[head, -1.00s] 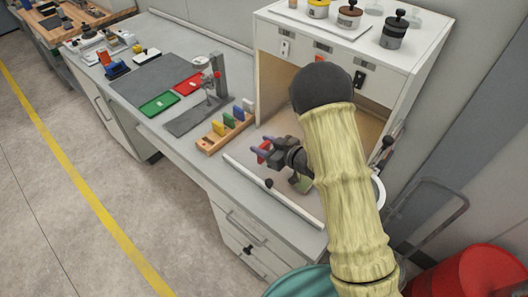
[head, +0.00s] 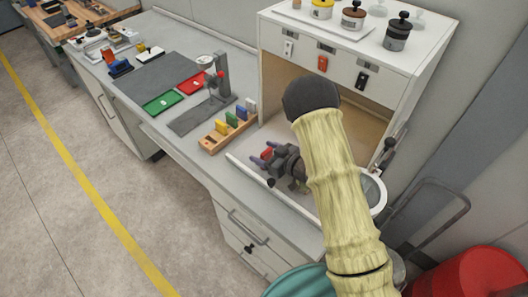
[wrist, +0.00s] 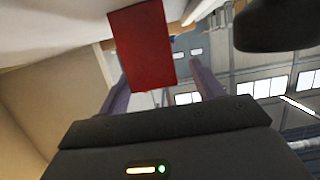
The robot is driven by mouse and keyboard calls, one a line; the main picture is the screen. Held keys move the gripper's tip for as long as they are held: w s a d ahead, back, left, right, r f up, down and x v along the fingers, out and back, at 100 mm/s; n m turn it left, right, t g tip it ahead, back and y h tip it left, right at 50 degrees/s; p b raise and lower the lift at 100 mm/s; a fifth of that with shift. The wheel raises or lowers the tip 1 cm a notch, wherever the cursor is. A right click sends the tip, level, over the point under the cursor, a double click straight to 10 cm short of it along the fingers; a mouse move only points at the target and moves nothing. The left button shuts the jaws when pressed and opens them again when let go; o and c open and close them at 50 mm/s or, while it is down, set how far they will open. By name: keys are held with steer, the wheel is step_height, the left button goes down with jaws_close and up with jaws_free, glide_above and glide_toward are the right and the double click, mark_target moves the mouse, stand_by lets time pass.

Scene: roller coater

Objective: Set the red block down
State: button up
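The red block (head: 267,154) is between the purple fingers of my gripper (head: 264,155), low over the right part of the bench. In the wrist view the red block (wrist: 143,45) appears as a tilted slab that covers part of the left finger. A narrow gap shows between the block and the right finger (wrist: 204,78), so my gripper looks open around it. The block's far end is close to a pale surface at the top of that view. Whether it touches that surface cannot be told.
A wooden rack (head: 228,134) with coloured blocks stands left of my gripper. A white rail (head: 270,190) runs along the bench's front edge, with a dark knob near it. The white cabinet (head: 330,65) rises behind, its open bay around my arm. A round white-rimmed vessel (head: 376,192) is at the right.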

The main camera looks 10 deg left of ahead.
steer(key=shift+w+d, duration=0.15)
steer(key=shift+d, duration=0.15)
steer(key=shift+d+r, duration=0.15)
steer(key=shift+r, duration=0.05)
steer(key=p+v, duration=0.1)
steer(key=v, duration=0.6)
steer(key=shift+s, duration=0.25)
stand_by(0.8)
